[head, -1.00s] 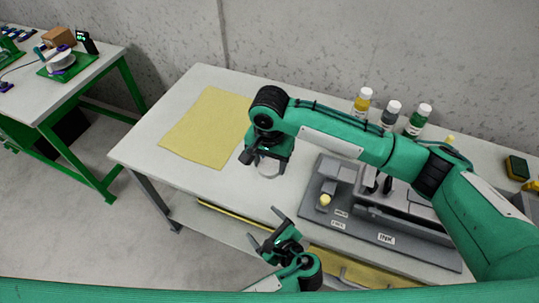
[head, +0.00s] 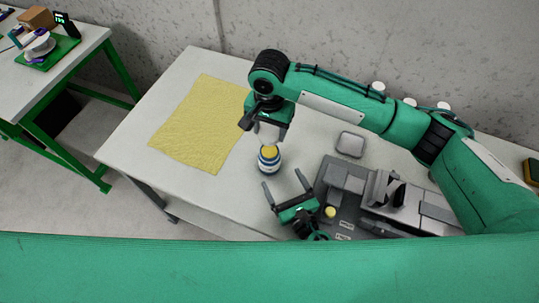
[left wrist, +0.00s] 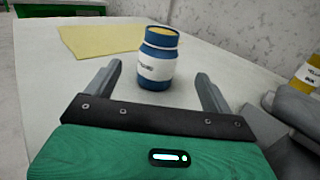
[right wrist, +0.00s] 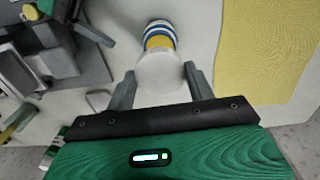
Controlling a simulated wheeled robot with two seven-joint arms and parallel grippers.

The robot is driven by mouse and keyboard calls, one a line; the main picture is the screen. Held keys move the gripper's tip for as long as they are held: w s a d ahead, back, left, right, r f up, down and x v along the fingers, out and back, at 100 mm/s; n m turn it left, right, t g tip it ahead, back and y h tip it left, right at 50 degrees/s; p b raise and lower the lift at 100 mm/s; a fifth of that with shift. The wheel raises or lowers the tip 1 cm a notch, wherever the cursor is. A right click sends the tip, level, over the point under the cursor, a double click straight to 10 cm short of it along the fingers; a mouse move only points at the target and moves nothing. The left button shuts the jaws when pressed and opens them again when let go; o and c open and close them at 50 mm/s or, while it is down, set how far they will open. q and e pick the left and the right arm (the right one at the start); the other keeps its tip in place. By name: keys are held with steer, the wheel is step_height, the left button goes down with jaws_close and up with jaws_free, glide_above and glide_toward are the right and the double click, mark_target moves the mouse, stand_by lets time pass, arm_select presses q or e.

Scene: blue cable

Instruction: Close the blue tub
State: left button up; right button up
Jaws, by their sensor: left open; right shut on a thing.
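The blue tub (head: 269,163) stands upright on the table with a white label and its yellow top showing. It also shows in the left wrist view (left wrist: 157,66), ahead of and between my left fingertips. My left gripper (head: 284,181) is open and empty, low on the near side of the tub and apart from it. My right gripper (head: 266,124) points down above the tub, shut on a pale round lid (right wrist: 160,75). In the right wrist view the lid partly covers the tub (right wrist: 160,30). I cannot tell whether they touch.
A yellow cloth (head: 200,125) lies on the table (head: 165,92) at the left. A grey fixture (head: 345,180) stands at the right, close to my left gripper. A small grey square dish (head: 350,144) lies behind it. Several bottles stand at the back, partly behind my right arm.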

arm_select(q)
steer(key=shift+s+r, duration=0.1)
steer(key=shift+s, duration=0.05)
arm_select(e)
steer(key=shift+s+r, duration=0.1)
arm_select(q)
steer(key=x, duration=1.2)
steer(key=c, duration=1.5)
steer(key=shift+o, duration=0.2)
arm_select(e)
glide_above(269, 151)
steer(key=shift+f, duration=2.55)
steer(key=shift+f, duration=0.9)
steer(key=shift+f, duration=0.5)
